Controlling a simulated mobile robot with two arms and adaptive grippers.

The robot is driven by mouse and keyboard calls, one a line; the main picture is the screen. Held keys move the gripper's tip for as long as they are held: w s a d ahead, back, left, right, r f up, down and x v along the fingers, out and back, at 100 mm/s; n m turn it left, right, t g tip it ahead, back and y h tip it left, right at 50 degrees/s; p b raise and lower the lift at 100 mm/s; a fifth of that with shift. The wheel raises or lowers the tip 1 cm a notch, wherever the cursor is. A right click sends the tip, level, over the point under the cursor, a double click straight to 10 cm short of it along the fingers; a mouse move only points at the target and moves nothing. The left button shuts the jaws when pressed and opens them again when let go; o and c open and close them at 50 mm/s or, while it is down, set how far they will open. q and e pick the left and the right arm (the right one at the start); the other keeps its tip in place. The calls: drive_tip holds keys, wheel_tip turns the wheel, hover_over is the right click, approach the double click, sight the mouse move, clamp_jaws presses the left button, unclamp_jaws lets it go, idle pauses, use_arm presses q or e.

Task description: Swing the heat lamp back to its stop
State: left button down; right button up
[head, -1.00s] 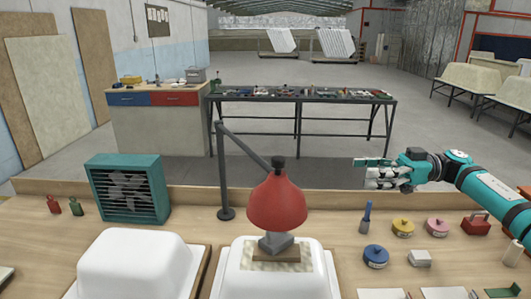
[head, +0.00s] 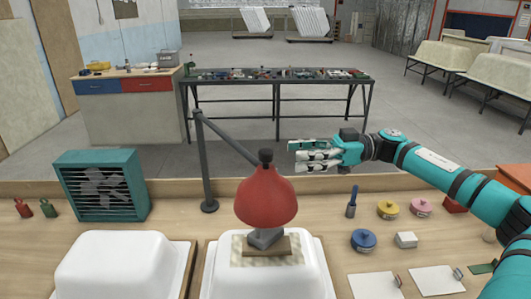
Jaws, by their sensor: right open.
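The heat lamp has a red shade (head: 266,197) with a dark knob (head: 265,156) on top. It hangs from a grey arm (head: 230,137) on an upright post (head: 206,165) at the back of the bench. The shade is over the middle white tub shell (head: 225,262), above a grey block (head: 266,238) on a wooden piece lying on a patch. My right gripper (head: 301,155) is open and empty, to the right of the knob and apart from it, pointing left. My left gripper is out of view.
A green fan (head: 104,186) stands left of the post. A second white shell (head: 122,266) is at front left. Blue (head: 364,240), yellow (head: 388,209) and pink (head: 420,207) tins and a blue-handled tool (head: 352,201) stand at right. The bench between post and fan is clear.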

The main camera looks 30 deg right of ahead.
sight(266, 151)
drive_tip(key=a, duration=0.1)
drive_tip(key=a+p, duration=0.1)
drive_tip(key=w+a, duration=0.1)
drive_tip(key=shift+w+r, duration=0.1)
drive_tip(key=shift+r, duration=0.3)
drive_tip(key=p+x, duration=0.1)
drive_tip(key=x, duration=0.3)
drive_tip(key=shift+w+f+p, duration=0.1)
drive_tip(key=shift+f+p, duration=0.1)
drive_tip(key=shift+p, duration=0.2)
drive_tip(key=shift+w+a+f, duration=0.1)
drive_tip(key=shift+a, duration=0.35)
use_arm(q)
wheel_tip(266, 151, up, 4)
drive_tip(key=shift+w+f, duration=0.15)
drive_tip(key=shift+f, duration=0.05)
use_arm(e)
drive_tip(key=c, duration=1.1)
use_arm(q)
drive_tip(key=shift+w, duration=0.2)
use_arm(e)
drive_tip(key=shift+w, duration=0.1)
clamp_jaws()
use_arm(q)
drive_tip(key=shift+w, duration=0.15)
use_arm(e)
drive_tip(key=shift+w+a+f, duration=0.1)
drive_tip(key=shift+w+f, duration=0.05)
drive_tip(key=shift+f, duration=0.05)
